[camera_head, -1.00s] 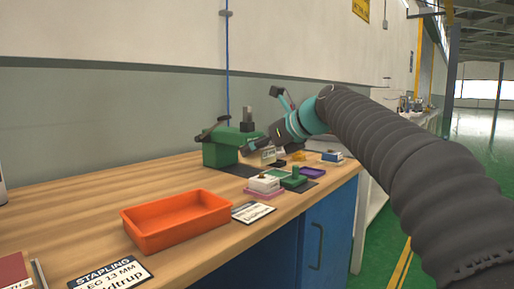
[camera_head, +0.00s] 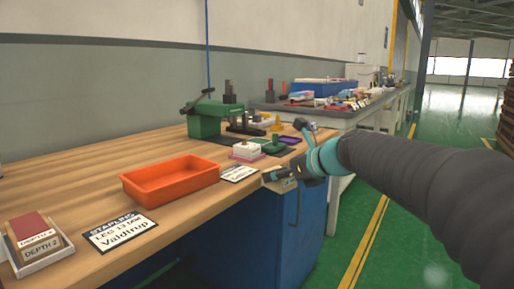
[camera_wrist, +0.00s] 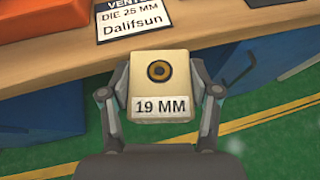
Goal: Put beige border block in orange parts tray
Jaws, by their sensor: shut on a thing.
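The orange parts tray (camera_head: 178,194) sits empty on the wooden bench, and its edge shows at the top left of the wrist view (camera_wrist: 35,18). My gripper (camera_wrist: 160,92) is shut on the beige border block (camera_wrist: 160,68), one finger on each side. The block has a dark ring with a yellowish centre on its face and a "19 MM" label. In the head view my gripper (camera_head: 280,180) is at the bench's front edge, right of the tray and apart from it.
A white label card (camera_head: 239,173) lies between tray and gripper. A green press (camera_head: 207,118), a white block on a pink base (camera_head: 247,150) and other small parts stand behind. A "Valdtrup" card (camera_head: 118,234) and a box of depth blocks (camera_head: 38,245) are at front left.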

